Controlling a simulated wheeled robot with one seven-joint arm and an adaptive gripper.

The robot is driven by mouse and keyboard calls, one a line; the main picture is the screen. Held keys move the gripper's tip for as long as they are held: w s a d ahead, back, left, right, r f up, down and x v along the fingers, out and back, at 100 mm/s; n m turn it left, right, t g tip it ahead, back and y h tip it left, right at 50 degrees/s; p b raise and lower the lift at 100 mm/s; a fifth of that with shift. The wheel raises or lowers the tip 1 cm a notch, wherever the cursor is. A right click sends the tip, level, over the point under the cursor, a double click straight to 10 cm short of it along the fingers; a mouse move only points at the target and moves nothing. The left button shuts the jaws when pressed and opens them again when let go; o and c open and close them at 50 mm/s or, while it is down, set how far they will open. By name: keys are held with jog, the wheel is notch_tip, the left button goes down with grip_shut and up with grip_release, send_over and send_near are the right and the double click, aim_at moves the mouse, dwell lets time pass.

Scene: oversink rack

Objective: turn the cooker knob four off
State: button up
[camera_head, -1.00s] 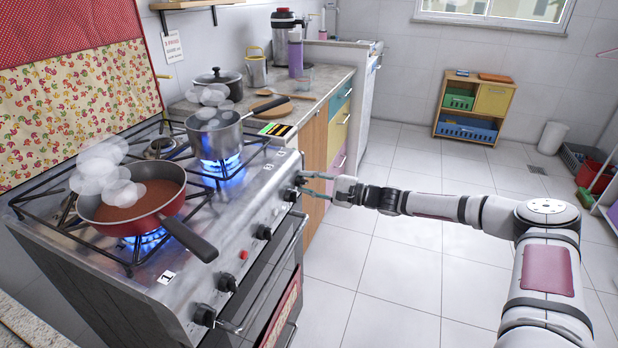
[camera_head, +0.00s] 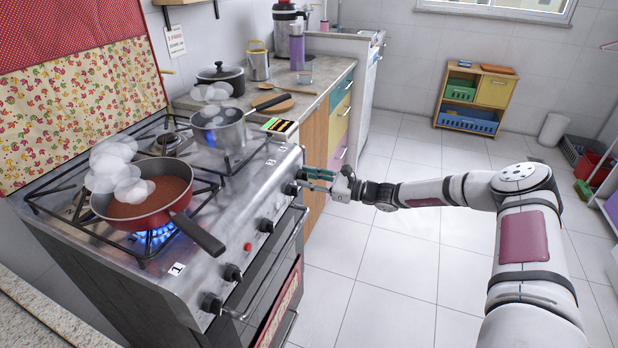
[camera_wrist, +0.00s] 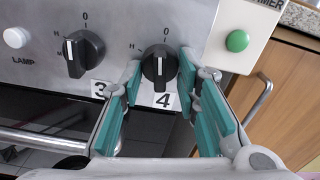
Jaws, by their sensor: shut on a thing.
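Cooker knob four (camera_wrist: 158,68) is a black knob above the label "4" in the wrist view, its white mark pointing nearly straight up toward the 0. My gripper (camera_wrist: 160,75) has its teal-padded fingers on either side of this knob and is shut on it. In the head view my gripper (camera_head: 304,180) reaches the far end of the cooker front (camera_head: 239,244), where its fingers partly hide the knob.
Knob three (camera_wrist: 84,54) is close to the left of my fingers, and a green button (camera_wrist: 237,41) is to the right. A red pan (camera_head: 150,208) steams over a blue flame (camera_head: 152,237). The tiled floor right of the cooker is clear.

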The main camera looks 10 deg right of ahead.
jog(key=shift+m, duration=1.1)
jog(key=o, duration=1.1)
jog(key=shift+s+d, duration=0.1)
jog(key=v, duration=1.1)
jog(key=shift+s+d, duration=0.2)
jog(key=shift+d, duration=0.1)
